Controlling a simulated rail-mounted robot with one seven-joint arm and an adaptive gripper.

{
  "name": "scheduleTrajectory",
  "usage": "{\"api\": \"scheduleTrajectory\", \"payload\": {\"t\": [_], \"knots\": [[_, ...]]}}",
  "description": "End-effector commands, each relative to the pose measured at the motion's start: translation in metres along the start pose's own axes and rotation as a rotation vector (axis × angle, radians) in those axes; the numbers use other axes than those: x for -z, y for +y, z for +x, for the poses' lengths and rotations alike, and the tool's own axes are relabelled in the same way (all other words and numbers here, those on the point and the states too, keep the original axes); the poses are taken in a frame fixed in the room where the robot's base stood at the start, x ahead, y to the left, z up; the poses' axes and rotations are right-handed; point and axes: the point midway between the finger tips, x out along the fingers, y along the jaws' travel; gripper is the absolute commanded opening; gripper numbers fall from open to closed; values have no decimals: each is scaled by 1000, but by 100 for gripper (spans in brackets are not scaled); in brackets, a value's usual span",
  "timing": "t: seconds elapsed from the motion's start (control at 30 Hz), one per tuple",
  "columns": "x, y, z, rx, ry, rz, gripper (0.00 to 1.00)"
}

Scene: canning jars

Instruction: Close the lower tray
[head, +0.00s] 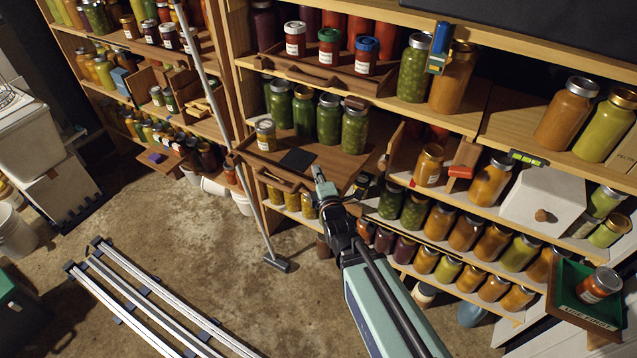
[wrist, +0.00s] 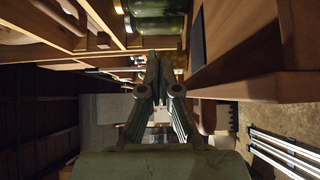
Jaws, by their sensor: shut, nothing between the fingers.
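The lower tray (head: 328,160) is a wooden tray sticking out of the middle shelf bay, below the upper tray (head: 345,80). A slot handle shows in its front. A dark square pad (head: 297,160) lies on it, and a lidded jar (head: 265,134) stands at its left side. My gripper (head: 317,172) is at the tray's front right part, its fingers shut and empty. In the wrist view the closed fingers (wrist: 153,62) run alongside a wooden wall (wrist: 245,75) that looks like the tray's. I cannot tell whether they touch it.
Green jars (head: 328,117) stand behind the tray. To the right are an amber jar (head: 428,165) and a red block (head: 460,171). A long-handled tool (head: 276,262) leans on the shelves left of the tray.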

Motion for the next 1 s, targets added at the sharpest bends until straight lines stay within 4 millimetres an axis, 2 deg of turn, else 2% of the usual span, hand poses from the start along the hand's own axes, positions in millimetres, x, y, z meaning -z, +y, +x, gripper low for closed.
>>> {"api": "scheduleTrajectory", "payload": {"t": [0.07,0.6,1.0], "knots": [[0,-5,2,-2,0,0,0],[0,-5,14,-3,1,0,0],[0,2,77,1,1,0,0]]}}
